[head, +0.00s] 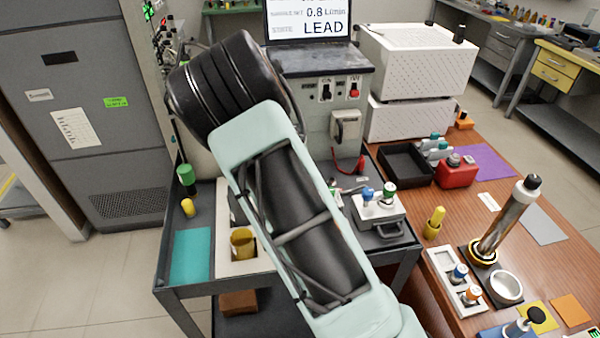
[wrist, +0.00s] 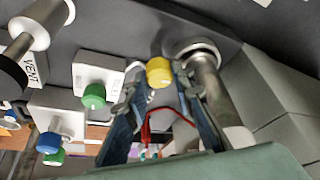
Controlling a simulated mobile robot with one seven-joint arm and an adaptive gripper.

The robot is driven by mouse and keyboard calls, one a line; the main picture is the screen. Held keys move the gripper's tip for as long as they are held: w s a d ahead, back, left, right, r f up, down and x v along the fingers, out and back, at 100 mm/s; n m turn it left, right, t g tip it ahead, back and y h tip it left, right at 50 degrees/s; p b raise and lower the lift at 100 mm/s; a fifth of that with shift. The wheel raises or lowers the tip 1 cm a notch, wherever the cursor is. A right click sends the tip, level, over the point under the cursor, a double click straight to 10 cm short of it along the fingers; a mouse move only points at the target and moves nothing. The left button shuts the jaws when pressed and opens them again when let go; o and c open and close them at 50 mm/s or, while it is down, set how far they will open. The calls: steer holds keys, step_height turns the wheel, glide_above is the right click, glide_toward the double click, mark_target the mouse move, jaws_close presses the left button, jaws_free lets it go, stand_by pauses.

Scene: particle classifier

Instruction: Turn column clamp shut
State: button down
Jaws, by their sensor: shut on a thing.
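In the wrist view my gripper (wrist: 157,83) has its two dark fingers on either side of a yellow knob (wrist: 158,71) and is shut on it. The knob sits right beside an upright metal column (wrist: 207,85) with a round collar on top, and looks like the column clamp's knob. Its base and turn position are hidden by the fingers. In the head view my arm covers the gripper, the knob and this column.
In the wrist view a white block with a green knob (wrist: 93,96) is left of the fingers, near a "VENT" label. A red cable (wrist: 147,130) loops below the knob. In the head view a metal tube (head: 508,215) stands on the wooden table at right.

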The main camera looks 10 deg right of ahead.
steer(key=shift+m+g, duration=0.3)
steer(key=shift+m, duration=0.5)
steer(key=c, duration=1.7)
jaws_free()
steer(key=shift+o, duration=0.2)
